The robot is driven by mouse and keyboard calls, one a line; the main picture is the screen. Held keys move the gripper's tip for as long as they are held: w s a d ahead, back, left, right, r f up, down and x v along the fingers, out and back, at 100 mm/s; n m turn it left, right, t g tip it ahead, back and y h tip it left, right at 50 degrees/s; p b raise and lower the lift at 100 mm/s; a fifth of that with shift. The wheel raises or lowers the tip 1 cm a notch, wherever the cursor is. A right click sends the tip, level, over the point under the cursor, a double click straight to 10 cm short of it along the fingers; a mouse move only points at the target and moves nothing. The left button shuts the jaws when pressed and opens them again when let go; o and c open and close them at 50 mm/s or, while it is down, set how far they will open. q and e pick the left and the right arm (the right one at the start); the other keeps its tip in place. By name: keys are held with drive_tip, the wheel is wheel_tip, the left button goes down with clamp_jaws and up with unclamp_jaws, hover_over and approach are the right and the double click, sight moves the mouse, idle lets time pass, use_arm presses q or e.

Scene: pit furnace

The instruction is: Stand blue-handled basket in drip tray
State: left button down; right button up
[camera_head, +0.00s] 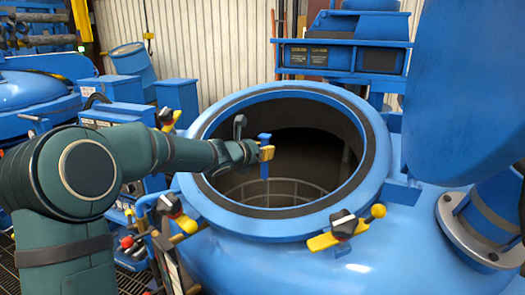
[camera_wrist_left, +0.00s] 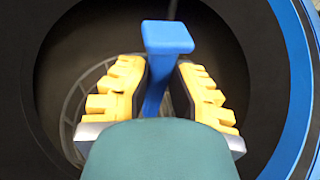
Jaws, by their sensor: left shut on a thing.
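The blue-handled basket shows in the head view as a blue handle (camera_head: 265,140) above a grey wire basket (camera_head: 272,191) down in the furnace mouth. My left gripper (camera_head: 265,154) reaches over the opening from the left and is shut on the handle. In the left wrist view, the yellow-padded fingers of my left gripper (camera_wrist_left: 160,95) sit either side of the blue handle (camera_wrist_left: 167,38), just below its wide top. Part of the wire ring (camera_wrist_left: 80,100) shows below it. The basket's underside is hidden in the dark. I see no drip tray. My right gripper is out of view.
The round blue furnace rim (camera_head: 200,207) surrounds the opening, with yellow-and-black clamps (camera_head: 342,227) around it. A raised blue lid (camera_head: 468,90) stands at the right. Blue boxes and equipment crowd the left and back.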

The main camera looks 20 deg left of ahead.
use_arm(q)
drive_tip(key=p+v, duration=0.1)
drive_tip(key=v, duration=0.9)
drive_tip(key=shift+s+r, duration=0.25)
drive_tip(key=shift+r, duration=0.05)
drive_tip(key=shift+w, duration=0.1)
idle(0.4)
